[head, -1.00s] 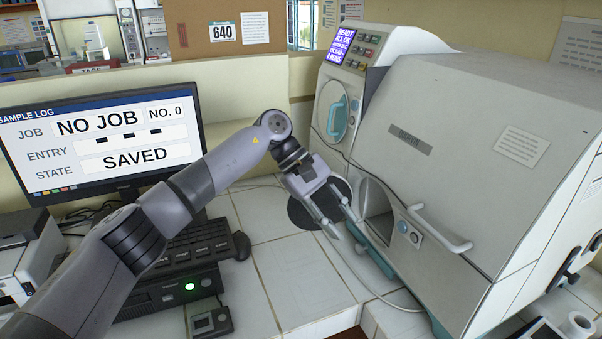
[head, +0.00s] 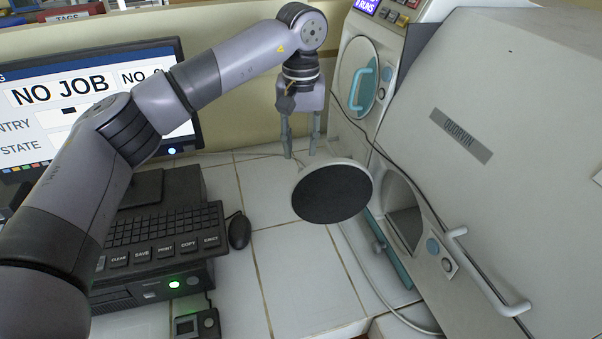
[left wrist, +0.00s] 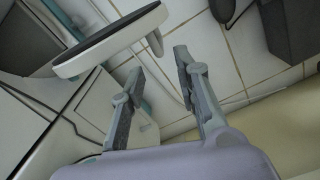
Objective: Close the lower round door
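The lower round door (head: 332,193) stands swung open from the incubator's front. Its dark inner face and white rim show in the head view. In the left wrist view the door (left wrist: 110,42) shows at an angle at the upper left. The round opening (head: 404,215) in the machine is uncovered. My left gripper (head: 301,152) points down just beyond the door, at its far side. Its fingers (left wrist: 157,67) are apart with nothing between them. Whether a finger touches the door I cannot tell. My right gripper is out of view.
The upper round door (head: 358,85) with a teal handle is shut. A bar handle (head: 485,272) sticks out from the incubator front. A keyboard (head: 165,232), mouse (head: 239,230) and monitor (head: 100,95) stand at left. Tiled bench (head: 305,270) is clear nearer than the door; a cable crosses it.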

